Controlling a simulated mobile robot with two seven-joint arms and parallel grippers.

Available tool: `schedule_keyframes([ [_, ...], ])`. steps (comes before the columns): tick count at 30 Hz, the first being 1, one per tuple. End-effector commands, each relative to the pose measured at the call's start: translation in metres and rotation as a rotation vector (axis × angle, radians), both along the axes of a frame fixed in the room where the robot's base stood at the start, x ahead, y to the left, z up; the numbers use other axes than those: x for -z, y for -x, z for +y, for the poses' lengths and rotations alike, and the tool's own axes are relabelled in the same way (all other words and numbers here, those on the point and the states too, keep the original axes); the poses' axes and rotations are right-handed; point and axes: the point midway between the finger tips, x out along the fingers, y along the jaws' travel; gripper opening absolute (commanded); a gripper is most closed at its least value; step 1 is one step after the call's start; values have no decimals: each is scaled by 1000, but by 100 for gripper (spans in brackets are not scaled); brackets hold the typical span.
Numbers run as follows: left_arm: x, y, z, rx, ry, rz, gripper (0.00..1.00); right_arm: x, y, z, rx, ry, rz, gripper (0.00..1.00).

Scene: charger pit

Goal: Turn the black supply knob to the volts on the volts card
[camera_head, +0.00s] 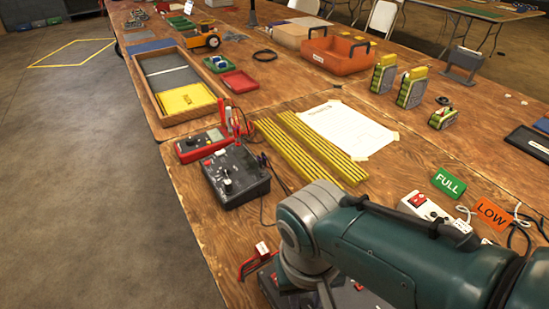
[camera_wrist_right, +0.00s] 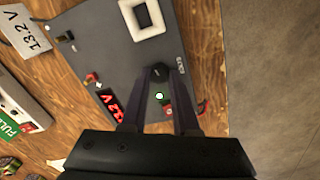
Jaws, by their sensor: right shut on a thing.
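The black supply knob (camera_wrist_right: 161,73) stands on the dark panel of the supply (camera_wrist_right: 100,45) in the right wrist view. My right gripper (camera_wrist_right: 162,70) is shut on the knob, one finger on each side. A red lit display (camera_wrist_right: 112,106) beside the left finger seems to show digits ending in 3.2 V; part of it may be hidden. The white volts card (camera_wrist_right: 24,34), reading 13.2 V, lies left of the panel. In the head view my right arm covers most of the supply (camera_head: 352,298), and the gripper and knob are hidden. My left gripper is not in view.
A green light (camera_wrist_right: 159,96) glows near the knob. A dark box with knobs (camera_head: 235,175) and a red multimeter (camera_head: 200,145) stand on the bench left of my arm. Yellow rails (camera_head: 310,150), a FULL sign (camera_head: 448,184) and a LOW sign (camera_head: 492,213) lie beyond it.

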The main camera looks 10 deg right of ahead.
Motion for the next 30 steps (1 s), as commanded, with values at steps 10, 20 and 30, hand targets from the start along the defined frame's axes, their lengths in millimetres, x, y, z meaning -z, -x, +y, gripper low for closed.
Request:
schedule_keyframes([
  [10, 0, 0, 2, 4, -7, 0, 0, 0, 0, 0, -1, -1, 0, 56],
  [20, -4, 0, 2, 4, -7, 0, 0, -5, 0, 0, -1, -1, -1, 59],
  [30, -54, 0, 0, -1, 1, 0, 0, -71, 0, 4, -1, -2, -1, 59],
])
